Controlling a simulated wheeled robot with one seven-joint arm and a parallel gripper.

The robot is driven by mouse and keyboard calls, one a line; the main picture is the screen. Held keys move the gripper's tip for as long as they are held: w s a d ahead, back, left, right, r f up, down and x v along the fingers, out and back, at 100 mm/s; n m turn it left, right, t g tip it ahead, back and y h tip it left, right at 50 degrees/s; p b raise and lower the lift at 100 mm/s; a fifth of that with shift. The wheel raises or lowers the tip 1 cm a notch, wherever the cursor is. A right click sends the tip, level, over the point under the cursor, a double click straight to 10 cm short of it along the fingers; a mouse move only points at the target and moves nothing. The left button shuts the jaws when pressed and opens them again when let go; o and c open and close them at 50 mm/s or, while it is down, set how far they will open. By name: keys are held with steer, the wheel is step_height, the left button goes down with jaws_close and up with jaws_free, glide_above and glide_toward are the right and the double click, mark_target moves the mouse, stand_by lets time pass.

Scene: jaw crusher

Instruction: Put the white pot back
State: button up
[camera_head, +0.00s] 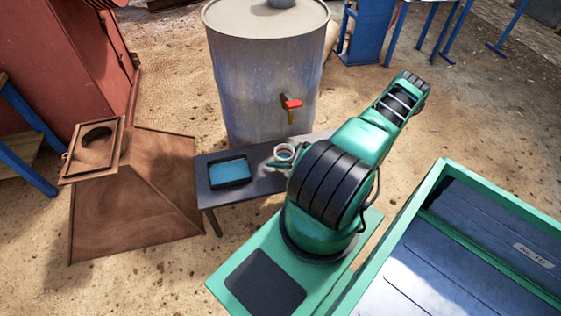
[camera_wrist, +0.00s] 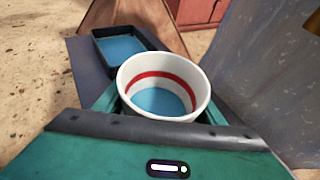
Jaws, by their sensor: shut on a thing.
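The white pot (camera_head: 284,151) is a small round cup with a red band inside and blue at its bottom. In the wrist view the pot (camera_wrist: 162,88) is upright, between the fingers of my gripper (camera_wrist: 158,108), which is shut on it. In the head view my gripper (camera_head: 281,163) is at the dark bench (camera_head: 255,155), in front of the barrel. Whether the pot touches the bench cannot be told.
A black tray with blue inside (camera_head: 229,172) lies on the bench, left of the pot. A large metal barrel (camera_head: 262,85) with a red-handled tap (camera_head: 291,104) stands close behind. A rusty hopper (camera_head: 135,195) stands to the left.

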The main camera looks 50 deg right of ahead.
steer(key=shift+d+f, duration=0.45)
steer(key=shift+d, duration=0.35)
steer(key=shift+f, duration=2)
steer(key=shift+f, duration=0.1)
steer(key=o, duration=1.3)
steer(key=shift+o, duration=0.2)
steer(key=shift+d, duration=0.1)
steer(key=v, duration=1.2)
